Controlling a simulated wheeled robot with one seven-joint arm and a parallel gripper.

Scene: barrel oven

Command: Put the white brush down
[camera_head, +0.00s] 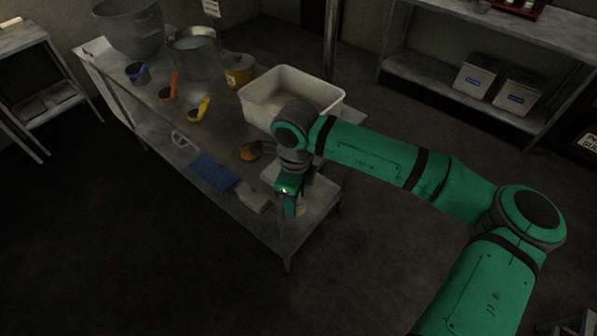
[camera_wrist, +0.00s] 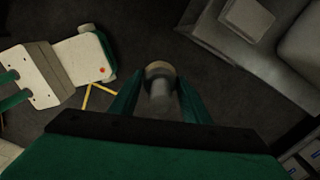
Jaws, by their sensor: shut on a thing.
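My gripper (camera_head: 289,204) hangs fingers down by the near right end of the steel bench (camera_head: 150,113). In the wrist view the two green fingers (camera_wrist: 158,98) are shut on the white brush (camera_wrist: 160,80). It shows there as a short round piece, pale at its far end and dim grey nearer. Dark floor lies beneath it, and the bench (camera_wrist: 222,45) is to the upper right, so the brush seems to be out past the edge. In the head view the brush is mostly hidden by the gripper.
A white block (camera_head: 253,199) and a blue flat piece (camera_head: 213,172) lie along the bench's near side. A white tub (camera_head: 300,88), yellow tin (camera_head: 239,72), steel pot (camera_head: 194,55) and several scoops stand behind.

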